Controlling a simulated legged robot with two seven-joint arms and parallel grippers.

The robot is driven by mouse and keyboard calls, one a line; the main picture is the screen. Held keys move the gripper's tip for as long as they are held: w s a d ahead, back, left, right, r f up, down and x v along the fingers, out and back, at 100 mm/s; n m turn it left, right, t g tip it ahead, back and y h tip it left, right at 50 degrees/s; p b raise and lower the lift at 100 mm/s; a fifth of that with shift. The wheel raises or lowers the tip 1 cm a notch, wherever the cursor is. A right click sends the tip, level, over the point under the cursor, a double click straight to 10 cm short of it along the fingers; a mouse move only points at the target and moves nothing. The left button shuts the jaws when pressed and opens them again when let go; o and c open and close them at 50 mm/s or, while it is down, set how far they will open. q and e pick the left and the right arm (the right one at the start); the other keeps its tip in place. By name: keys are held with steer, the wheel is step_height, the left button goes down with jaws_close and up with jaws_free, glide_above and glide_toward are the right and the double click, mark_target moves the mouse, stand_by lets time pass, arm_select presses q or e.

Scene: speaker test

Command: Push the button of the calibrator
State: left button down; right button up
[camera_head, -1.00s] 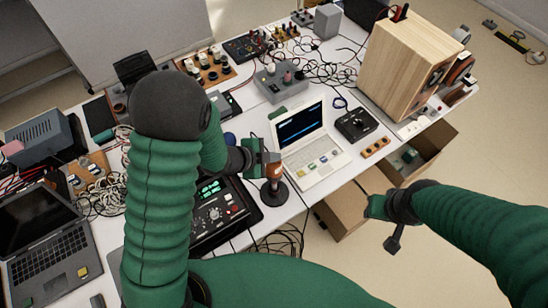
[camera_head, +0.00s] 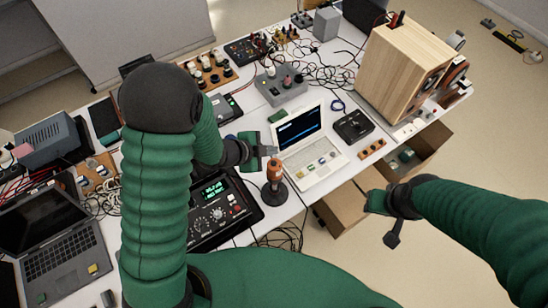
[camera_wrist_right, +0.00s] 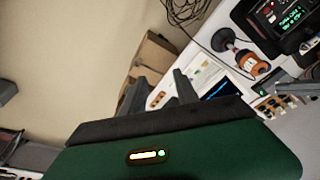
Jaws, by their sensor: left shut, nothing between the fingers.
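The calibrator appears to be the small orange and dark device (camera_head: 274,172) standing upright on a round black base (camera_head: 273,194), left of the white laptop. It also shows in the right wrist view (camera_wrist_right: 248,62). Its button is too small to make out. My left gripper (camera_head: 269,151) is shut and empty, just above and behind the calibrator's top in the head view. Whether it touches the top cannot be told. My right gripper (camera_head: 378,203) is off the table's front edge, away from the calibrator; its fingers (camera_wrist_right: 160,90) stand apart in the wrist view.
A white laptop (camera_head: 316,170) stands right of the calibrator, and a black instrument with a green display (camera_head: 222,212) lies left of it. A wooden speaker box (camera_head: 408,68) stands at the right.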

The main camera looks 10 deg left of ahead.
steer(key=shift+r+p, duration=0.3)
steer(key=shift+r, duration=0.45)
jaws_close()
stand_by(1.1)
